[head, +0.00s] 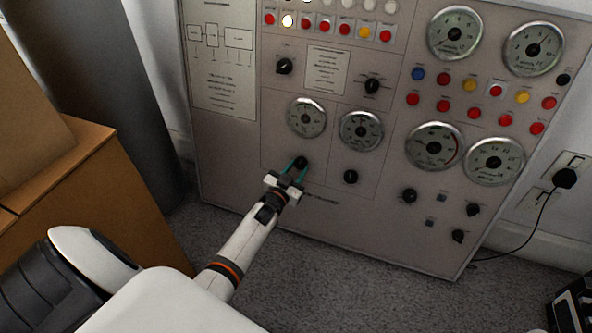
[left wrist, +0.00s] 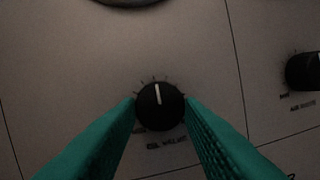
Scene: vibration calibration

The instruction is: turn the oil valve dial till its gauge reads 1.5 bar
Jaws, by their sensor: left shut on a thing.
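The oil valve dial is a round black knob (left wrist: 160,106) with a white pointer line pointing almost straight up, slightly left, in the left wrist view. In the head view the dial (head: 300,162) sits low on the grey panel. Its gauge (head: 306,118) is the round silver-rimmed one directly above; its needle and numbers are too small to read. My left gripper (head: 293,169) has teal fingers on both sides of the dial, shut on it. In the left wrist view the left gripper (left wrist: 160,112) touches the knob's left and right edges. My right gripper is not in view.
A second gauge (head: 361,131) and black knob (head: 351,177) are just right of the dial. Other knobs, buttons and larger gauges fill the panel (head: 232,150). A brown box (head: 120,215) stands at left. A black cable (head: 541,215) hangs at right. Carpet (head: 350,285) before the panel is clear.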

